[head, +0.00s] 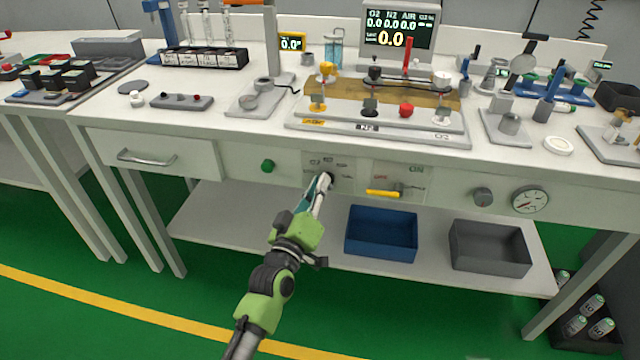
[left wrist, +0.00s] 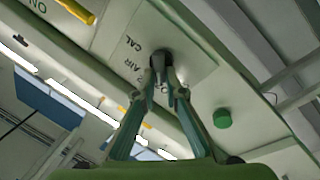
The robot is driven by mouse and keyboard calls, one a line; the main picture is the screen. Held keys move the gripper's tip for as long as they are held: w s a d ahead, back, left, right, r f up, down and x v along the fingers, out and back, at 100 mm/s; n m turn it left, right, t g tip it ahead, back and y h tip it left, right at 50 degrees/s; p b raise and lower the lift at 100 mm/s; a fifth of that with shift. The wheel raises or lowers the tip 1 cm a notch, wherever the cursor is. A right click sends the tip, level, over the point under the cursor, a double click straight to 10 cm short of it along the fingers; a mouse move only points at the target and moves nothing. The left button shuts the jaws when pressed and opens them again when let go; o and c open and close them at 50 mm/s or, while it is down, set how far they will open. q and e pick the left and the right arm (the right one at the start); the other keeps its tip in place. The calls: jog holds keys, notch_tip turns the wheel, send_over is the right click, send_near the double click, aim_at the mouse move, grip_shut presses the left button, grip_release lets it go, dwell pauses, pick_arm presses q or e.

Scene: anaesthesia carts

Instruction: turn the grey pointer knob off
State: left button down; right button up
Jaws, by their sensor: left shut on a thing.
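The grey pointer knob (left wrist: 160,60) sits on a pale label panel on the bench's front; the wrist view shows AIR and CAL printed beside it. In the head view the knob (head: 328,178) is mostly covered by my left gripper (head: 321,185). In the left wrist view, the fingertips of my left gripper (left wrist: 161,82) are closed on the knob from both sides. The exact direction of its pointer is hidden by the fingers. My right gripper is not in view.
A green button (head: 268,166) is left of the label panel. A yellow lever switch (head: 384,193) marked ON is to the right, then another round grey knob (head: 483,197) and a dial gauge (head: 530,199). Blue (head: 381,232) and grey (head: 489,248) bins stand on the shelf below.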

pick_arm(q)
jog(key=n, duration=0.3)
jog(key=n+t+y, duration=0.1)
jog(key=n, duration=0.2)
jog(key=f+n+b, duration=0.1)
jog(key=n, duration=0.2)
jog(key=shift+a+y, duration=0.15)
jog(key=shift+y, duration=0.25)
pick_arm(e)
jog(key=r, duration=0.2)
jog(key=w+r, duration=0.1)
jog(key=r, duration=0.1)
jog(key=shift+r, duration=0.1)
pick_arm(q)
jog(key=c, duration=2.1)
grip_release()
jog(key=v, duration=1.2)
jog(key=shift+f, duration=0.2)
